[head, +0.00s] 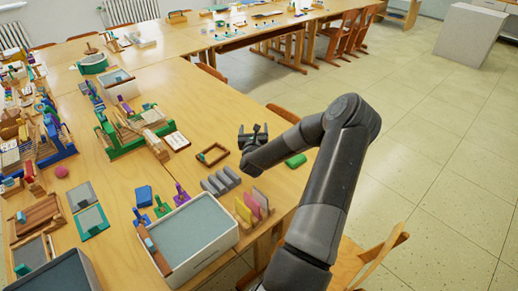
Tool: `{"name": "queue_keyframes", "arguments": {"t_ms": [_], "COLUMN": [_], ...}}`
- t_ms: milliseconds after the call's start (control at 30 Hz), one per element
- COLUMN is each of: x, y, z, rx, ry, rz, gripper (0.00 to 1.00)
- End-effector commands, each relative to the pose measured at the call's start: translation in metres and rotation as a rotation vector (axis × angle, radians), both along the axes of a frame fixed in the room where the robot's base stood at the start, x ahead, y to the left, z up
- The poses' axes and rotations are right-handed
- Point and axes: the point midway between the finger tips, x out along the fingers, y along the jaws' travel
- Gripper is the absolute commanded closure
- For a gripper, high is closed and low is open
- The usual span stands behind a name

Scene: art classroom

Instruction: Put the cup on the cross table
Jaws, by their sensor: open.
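My gripper (252,133) is open above the right part of the near wooden table (222,115), and nothing shows between its fingers. I cannot make out a cup for certain among the many small items.
Looms (132,132) crowd the left.

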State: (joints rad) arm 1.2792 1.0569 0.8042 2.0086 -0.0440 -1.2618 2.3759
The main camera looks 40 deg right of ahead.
Motion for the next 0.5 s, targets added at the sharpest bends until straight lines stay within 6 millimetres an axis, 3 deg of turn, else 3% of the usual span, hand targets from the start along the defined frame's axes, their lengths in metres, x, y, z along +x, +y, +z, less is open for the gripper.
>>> {"name": "queue_keyframes", "arguments": {"t_ms": [167, 500], "x": [-0.012, -0.013], "y": [-0.016, -0.017], "z": [-0.009, -0.042], "rx": [0.055, 0.058], "ry": [-0.082, -0.087], "rz": [-0.063, -0.066], "gripper": [0.23, 0.23]}}
